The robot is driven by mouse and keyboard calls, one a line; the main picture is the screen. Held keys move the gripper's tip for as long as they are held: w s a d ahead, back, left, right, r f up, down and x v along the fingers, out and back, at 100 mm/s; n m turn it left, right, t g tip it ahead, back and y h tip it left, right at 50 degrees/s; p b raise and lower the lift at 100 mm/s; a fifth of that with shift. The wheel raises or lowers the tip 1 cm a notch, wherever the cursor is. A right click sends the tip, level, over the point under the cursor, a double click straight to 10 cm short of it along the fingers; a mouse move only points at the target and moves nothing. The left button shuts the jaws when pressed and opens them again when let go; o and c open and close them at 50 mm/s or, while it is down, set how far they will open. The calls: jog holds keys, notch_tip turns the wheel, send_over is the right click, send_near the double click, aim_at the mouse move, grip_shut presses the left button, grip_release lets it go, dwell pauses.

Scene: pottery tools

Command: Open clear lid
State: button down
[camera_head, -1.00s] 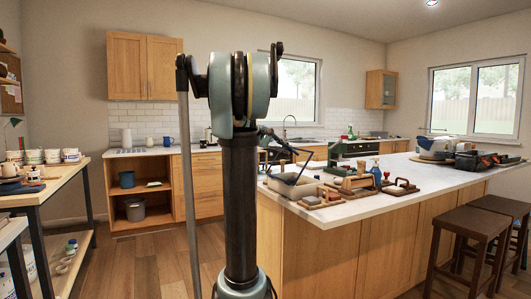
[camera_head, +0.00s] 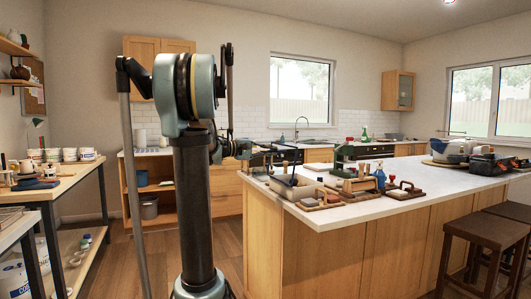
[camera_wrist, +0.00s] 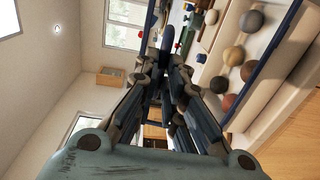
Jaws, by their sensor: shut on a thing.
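In the head view, a pale open-topped box (camera_head: 279,190) stands on the near left end of the island, with a thin dark edge slanting up from it. In the wrist view, long dark blue edges (camera_wrist: 274,49) run beside several clay balls (camera_wrist: 233,56); these look like the clear lid's frame, but its pane is hard to make out. My gripper (camera_wrist: 164,45) has its fingers closed together at a dark blue bar, seemingly the lid's edge. In the head view, my gripper (camera_head: 246,149) is small, left of and above the box; the contact is not clear there.
The white island top (camera_head: 400,203) holds wooden tools, a blue spray bottle (camera_head: 379,176) and a green press-like tool (camera_head: 342,154) right of the box. Dark stools (camera_head: 480,240) stand at the right. A worktable (camera_head: 70,178) is at the left, with open floor between.

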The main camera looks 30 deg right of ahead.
jog(key=shift+s+a+f, duration=0.1)
jog(key=shift+s+f, duration=0.05)
jog(key=shift+f, duration=0.2)
jog(key=c, duration=1.7)
grip_release()
jog(key=a, duration=0.4)
jog(key=w+a, duration=0.1)
jog(key=a, duration=0.2)
jog(key=w+a, duration=0.1)
jog(key=a, duration=0.3)
jog(key=shift+w+a+r, duration=0.15)
jog(key=shift+a+r, duration=0.15)
jog(key=shift+r, duration=0.1)
